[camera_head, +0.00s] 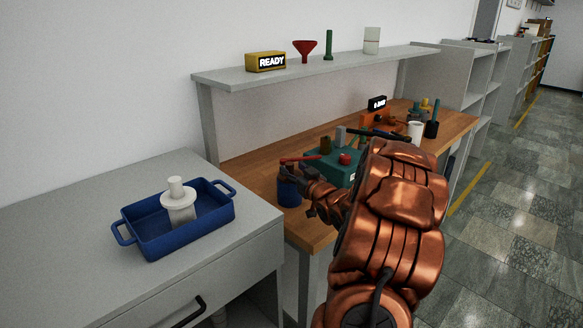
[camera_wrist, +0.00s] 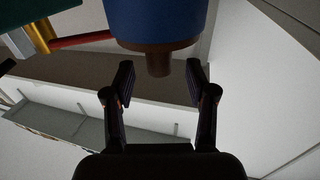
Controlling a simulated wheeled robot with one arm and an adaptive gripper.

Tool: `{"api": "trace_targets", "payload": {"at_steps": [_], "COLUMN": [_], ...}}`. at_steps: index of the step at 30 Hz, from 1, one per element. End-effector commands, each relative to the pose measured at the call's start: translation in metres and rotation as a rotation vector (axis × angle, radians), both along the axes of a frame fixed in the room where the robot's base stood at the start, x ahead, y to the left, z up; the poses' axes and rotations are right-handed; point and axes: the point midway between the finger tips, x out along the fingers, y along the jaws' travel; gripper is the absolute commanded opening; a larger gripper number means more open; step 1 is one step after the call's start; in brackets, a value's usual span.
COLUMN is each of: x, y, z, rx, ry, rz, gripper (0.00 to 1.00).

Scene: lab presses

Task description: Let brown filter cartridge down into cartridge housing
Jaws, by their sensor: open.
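The blue cartridge housing (camera_head: 289,193) stands near the front left edge of the wooden bench. It also shows at the top of the wrist view (camera_wrist: 155,20), where the picture appears upside down. The brown filter cartridge (camera_wrist: 158,62) shows there as a brown rim at the housing's mouth and a short stem; the rest is hidden, apparently inside the housing. My gripper (camera_wrist: 158,80) is open, with one finger on each side of the stem and visible gaps to both. In the head view my gripper (camera_head: 306,187) is just right of the housing.
A green press (camera_head: 322,168) with a red knob (camera_head: 345,159) stands close behind the gripper. A red bar (camera_head: 300,158) is above the housing. A blue tray (camera_head: 160,246) with a white cartridge (camera_head: 178,206) sits on the grey cabinet at left. A shelf (camera_head: 330,66) runs above the bench.

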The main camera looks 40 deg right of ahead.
Motion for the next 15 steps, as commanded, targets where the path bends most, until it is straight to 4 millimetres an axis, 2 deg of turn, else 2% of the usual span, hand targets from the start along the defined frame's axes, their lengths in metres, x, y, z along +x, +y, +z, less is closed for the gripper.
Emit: {"api": "trace_targets", "payload": {"at_steps": [6,15], "x": [-0.036,-0.075], "y": [0.009,0.020], "z": [0.000,-0.001], "rx": [0.000,0.001], "ry": [0.002,0.003], "rz": [-0.004,-0.004], "gripper": [0.56,0.56]}}
